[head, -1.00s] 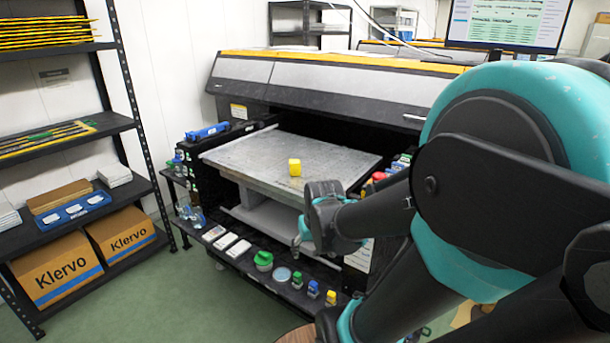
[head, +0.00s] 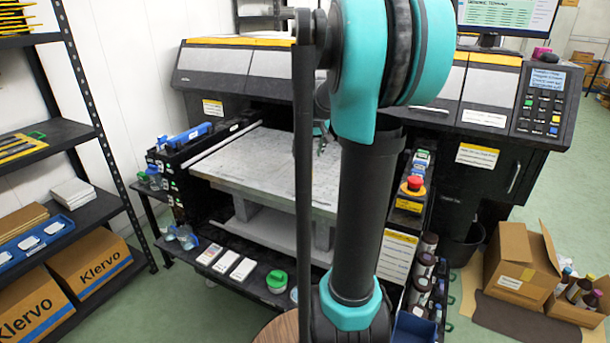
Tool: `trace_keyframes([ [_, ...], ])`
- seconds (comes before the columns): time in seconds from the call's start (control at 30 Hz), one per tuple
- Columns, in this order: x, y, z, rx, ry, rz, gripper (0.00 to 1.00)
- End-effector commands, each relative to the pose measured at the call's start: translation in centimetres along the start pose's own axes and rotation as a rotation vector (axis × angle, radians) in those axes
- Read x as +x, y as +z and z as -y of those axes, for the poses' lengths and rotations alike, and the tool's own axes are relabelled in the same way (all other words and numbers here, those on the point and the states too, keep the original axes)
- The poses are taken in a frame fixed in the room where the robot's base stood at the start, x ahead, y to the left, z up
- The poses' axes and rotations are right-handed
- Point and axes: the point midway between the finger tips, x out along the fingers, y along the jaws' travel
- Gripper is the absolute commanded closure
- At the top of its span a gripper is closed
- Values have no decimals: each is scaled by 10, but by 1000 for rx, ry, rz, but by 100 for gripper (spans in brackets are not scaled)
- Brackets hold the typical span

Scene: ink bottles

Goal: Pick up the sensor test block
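The yellow block that stood on the printer bed (head: 255,160) a second ago does not show now; my arm covers part of the bed. I take it to be the sensor test block, but cannot confirm this. My gripper (head: 321,146) shows only as a small dark piece with a teal ring, over the bed between two parts of my arm. Most of it is hidden behind the arm. I cannot see its fingers clearly, whether they are open, or whether they touch anything.
The large printer (head: 243,70) frames the bed. A lower shelf in front holds white boxes (head: 226,263) and a green-lidded jar (head: 277,281). A red stop button (head: 414,183) and dark bottles (head: 427,243) are right of my arm. Open cartons (head: 515,262) stand on the floor.

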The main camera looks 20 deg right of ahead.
Motion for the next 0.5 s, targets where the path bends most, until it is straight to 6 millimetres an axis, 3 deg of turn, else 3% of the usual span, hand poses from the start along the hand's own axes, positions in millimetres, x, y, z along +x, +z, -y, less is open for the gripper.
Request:
trace_keyframes([
  [0.2,39,0,0,-1,0,0,38],
  [0.5,60,2,0,-1,0,0,38],
])
